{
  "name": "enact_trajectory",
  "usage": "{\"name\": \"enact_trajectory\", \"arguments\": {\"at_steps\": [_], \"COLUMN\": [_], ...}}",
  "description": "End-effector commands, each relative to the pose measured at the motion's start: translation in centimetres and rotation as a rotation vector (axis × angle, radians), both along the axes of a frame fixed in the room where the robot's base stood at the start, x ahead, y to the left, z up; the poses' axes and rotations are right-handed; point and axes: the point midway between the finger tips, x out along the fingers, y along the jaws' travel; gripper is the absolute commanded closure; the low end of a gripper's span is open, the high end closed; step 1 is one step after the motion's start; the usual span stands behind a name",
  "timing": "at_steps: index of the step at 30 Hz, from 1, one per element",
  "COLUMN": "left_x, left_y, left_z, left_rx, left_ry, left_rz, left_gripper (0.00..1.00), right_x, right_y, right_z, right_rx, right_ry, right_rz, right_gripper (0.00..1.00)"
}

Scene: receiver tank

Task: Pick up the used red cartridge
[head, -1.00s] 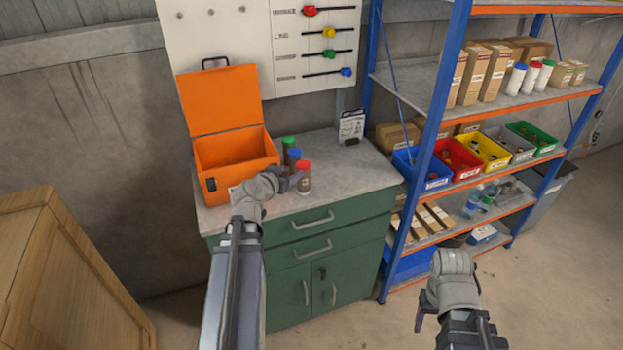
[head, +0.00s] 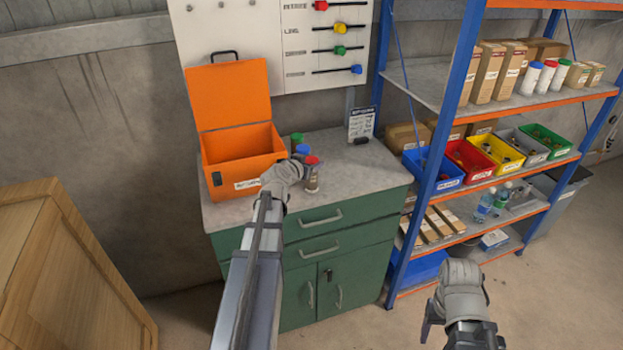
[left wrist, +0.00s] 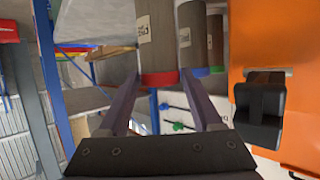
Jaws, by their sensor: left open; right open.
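The red-capped cartridge (head: 312,178) stands upright on the green cabinet's worktop, at the front of a short row. A blue-capped cartridge (head: 302,151) and a green-capped one (head: 296,138) stand behind it. My left gripper (head: 298,177) is open just left of the red cartridge; its fingers are mostly hidden in the head view. In the left wrist view, which looks upside down, the red cartridge (left wrist: 158,45) shows between the two open fingertips; contact cannot be told. My right gripper (head: 429,322) is open and empty, low in front of the shelf.
An open orange case (head: 238,165) stands left of the cartridges; its black latch (left wrist: 262,108) shows close in the left wrist view. A small sign (head: 362,124) stands at the worktop's back. A blue-orange shelf (head: 445,130) is right, a wooden crate (head: 70,270) left.

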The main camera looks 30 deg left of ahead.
Motion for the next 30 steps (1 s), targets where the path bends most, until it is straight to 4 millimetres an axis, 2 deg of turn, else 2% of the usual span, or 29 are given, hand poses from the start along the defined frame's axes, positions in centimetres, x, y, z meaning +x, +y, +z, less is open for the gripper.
{"name": "enact_trajectory", "arguments": {"at_steps": [1, 3, 11, 27, 30], "left_x": [1.09, 1.74, 1.83, 1.81, 1.82], "left_y": [0.22, 0.3, 0.24, 0.25, 0.24], "left_z": [-0.65, -0.87, -0.77, -0.78, -0.78], "left_rx": [0.001, 0.001, 0.0, 0.0, 0.0], "left_ry": [0.0, 0.0, 0.0, 0.0, 0.0], "left_rz": [-0.001, 0.0, 0.001, 0.001, 0.001], "left_gripper": [0.34, 0.34, 0.35, 0.96, 1.0], "right_x": [0.0, 0.0, 0.01, 0.01, 0.01], "right_y": [0.0, 0.0, 0.0, 0.0, 0.0], "right_z": [-0.64, -0.87, -0.76, -0.77, -0.77], "right_rx": [0.0, 0.0, 0.0, 0.0, 0.0], "right_ry": [0.0, 0.0, 0.0, 0.0, 0.0], "right_rz": [0.0, 0.0, 0.0, 0.0, 0.0], "right_gripper": [0.38, 0.38, 0.38, 0.38, 0.38]}}
